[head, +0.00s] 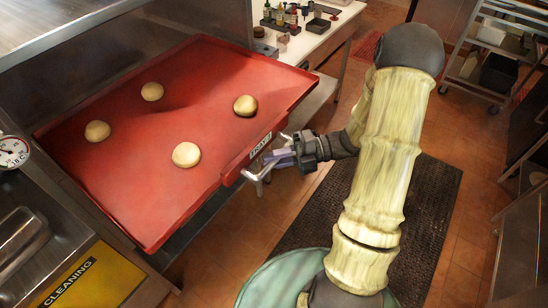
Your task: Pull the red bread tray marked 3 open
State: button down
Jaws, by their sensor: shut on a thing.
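The red bread tray (135,186) sticks out from the metal unit at the left, with several pale round buns (186,154) lying on it. A white label (261,145) on its front edge is too small to read for sure. A metal handle (252,177) juts from the front edge just below the label. My gripper (280,158) is at that handle, beside the tray's front edge, and is shut on it. The fingertips are small in the picture and partly overlap the handle.
A dial gauge (13,152) and a yellow "CLEANING" sign (78,278) are at the left. A white table (318,33) with bottles stands behind the tray. A wheeled rack (490,62) is at the upper right. A dark floor mat (432,205) lies below my arm; tiled floor is free around it.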

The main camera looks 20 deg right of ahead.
jog(key=c, duration=1.4)
grip_release()
jog(key=shift+o, duration=0.2)
jog(key=s+d+r+b, duration=0.1)
jog(key=d+b, duration=0.3)
jog(key=d, duration=1.3)
jog(key=shift+s+r, duration=0.35)
jog(key=shift+r, duration=0.3)
